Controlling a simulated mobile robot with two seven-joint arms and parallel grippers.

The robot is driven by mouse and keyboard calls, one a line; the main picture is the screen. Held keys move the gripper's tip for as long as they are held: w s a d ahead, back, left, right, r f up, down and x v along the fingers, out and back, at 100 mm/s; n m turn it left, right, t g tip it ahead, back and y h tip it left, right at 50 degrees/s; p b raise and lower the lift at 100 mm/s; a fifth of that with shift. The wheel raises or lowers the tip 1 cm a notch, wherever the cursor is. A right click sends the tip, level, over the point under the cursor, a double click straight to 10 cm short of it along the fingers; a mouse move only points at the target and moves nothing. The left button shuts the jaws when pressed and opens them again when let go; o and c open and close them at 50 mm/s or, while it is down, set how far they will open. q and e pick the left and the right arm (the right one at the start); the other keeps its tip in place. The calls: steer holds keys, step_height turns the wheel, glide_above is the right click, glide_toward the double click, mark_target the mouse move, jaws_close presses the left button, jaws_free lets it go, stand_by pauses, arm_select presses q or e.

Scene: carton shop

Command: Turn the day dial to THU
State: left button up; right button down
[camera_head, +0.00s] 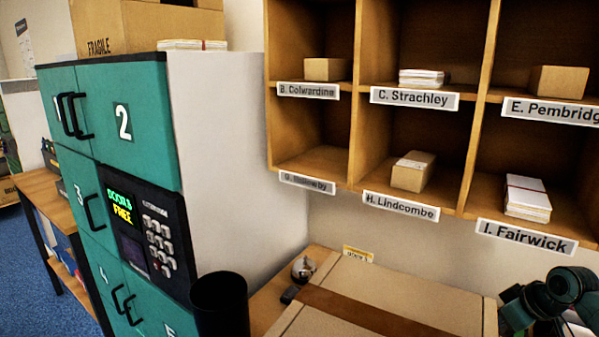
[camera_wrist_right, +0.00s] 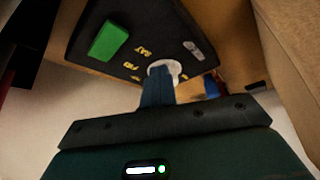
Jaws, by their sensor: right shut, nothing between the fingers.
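In the right wrist view a dark panel (camera_wrist_right: 140,30) carries yellow day letters, and SAT and FRI can be read upside down. The pale round day dial (camera_wrist_right: 177,68) sits at the panel's edge, partly hidden behind my fingers. My right gripper (camera_wrist_right: 159,74) is shut and empty, with its blue fingers in front of the dial. I cannot tell whether they touch it. The dial's pointer and the THU mark cannot be made out. The dial is not visible in the head view. My left gripper is in neither view.
A green block (camera_wrist_right: 109,41) and a small grey plate (camera_wrist_right: 194,50) are on the panel. In the head view, teal lockers (camera_head: 130,120) with a keypad stand left, wooden pigeonholes (camera_head: 357,100) hang behind, and a large taped carton (camera_head: 400,290) fills the bench at the front.

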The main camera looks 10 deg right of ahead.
steer(key=shift+s+a, duration=0.1)
steer(key=shift+a, duration=0.7)
steer(key=shift+s, duration=0.1)
steer(key=shift+s+d+r, duration=0.1)
steer(key=shift+s, duration=0.2)
step_height(320, 180, up, 6)
steer(key=shift+f, duration=0.1)
stand_by(0.3)
